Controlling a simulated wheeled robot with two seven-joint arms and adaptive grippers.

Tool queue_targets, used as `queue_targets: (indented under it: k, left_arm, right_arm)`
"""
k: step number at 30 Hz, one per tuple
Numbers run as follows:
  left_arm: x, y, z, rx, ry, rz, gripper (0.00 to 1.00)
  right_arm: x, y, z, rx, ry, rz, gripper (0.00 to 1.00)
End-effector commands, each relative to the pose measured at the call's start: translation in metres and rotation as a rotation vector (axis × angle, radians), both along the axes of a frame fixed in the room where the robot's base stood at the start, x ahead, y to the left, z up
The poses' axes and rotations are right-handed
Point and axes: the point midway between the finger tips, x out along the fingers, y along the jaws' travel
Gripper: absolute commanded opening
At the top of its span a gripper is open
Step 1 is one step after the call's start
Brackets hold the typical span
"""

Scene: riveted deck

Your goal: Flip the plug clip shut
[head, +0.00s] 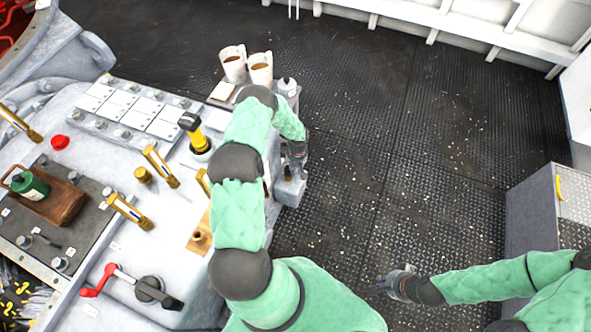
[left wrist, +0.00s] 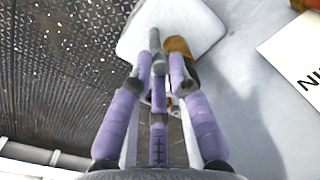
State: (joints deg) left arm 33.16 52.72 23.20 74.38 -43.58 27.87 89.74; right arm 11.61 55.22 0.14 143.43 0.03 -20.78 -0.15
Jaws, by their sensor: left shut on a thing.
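My left gripper (head: 297,165) is down at the right edge of the pale console, partly behind my own forearm. In the left wrist view its purple fingers (left wrist: 158,75) come together over a small grey metal part (left wrist: 155,40), which looks like the plug clip. The fingers are shut on it, though they hide most of it. A brown-orange rounded piece (left wrist: 179,47) sits just behind the fingertips, and a white rounded plate (left wrist: 205,30) lies beneath. Whether the clip stands up or lies flat cannot be told. My right gripper (head: 393,284) hangs empty over the deck, its finger opening unclear.
The console carries brass handles (head: 160,166), a yellow-black knob (head: 196,132), a red lever (head: 98,280) and a wooden tray (head: 60,205) with a green container. Two mugs (head: 247,66) and a white bottle (head: 287,88) stand at its far end. The dark riveted deck (head: 350,180) is open.

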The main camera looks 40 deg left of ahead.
Motion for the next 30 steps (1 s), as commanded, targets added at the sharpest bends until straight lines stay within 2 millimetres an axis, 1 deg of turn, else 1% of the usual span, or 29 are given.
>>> queue_targets:
  k: [5,9,15,26,27,29,30]
  left_arm:
    - [0.001,0.0,-0.002,0.0,-0.001,-0.102,0.0]
    - [0.001,0.0,-0.002,0.0,-0.001,-0.236,0.0]
    - [0.001,-0.001,-0.001,-0.001,0.0,-0.365,0.0]
    - [0.001,-0.001,-0.001,-0.002,0.001,-0.386,0.0]
    - [0.001,-0.001,-0.001,-0.002,0.001,-0.386,0.28]
    - [0.001,-0.001,-0.001,-0.002,0.001,-0.386,0.43]
    - [0.001,-0.001,-0.001,-0.002,0.001,-0.386,0.43]
  right_arm:
    - [0.0,0.0,-0.009,0.0,0.0,0.0,0.0]
    - [0.0,0.0,-0.018,0.0,0.0,0.0,0.0]
    - [0.0,0.0,-0.023,0.0,0.0,0.0,0.0]
    - [0.0,0.0,-0.023,0.0,0.0,0.0,0.0]
    - [0.0,0.0,-0.023,0.0,0.0,0.0,0.0]
    - [0.0,0.0,-0.023,0.0,0.0,0.0,0.0]
    - [0.0,0.0,-0.023,0.0,0.0,0.0,0.0]
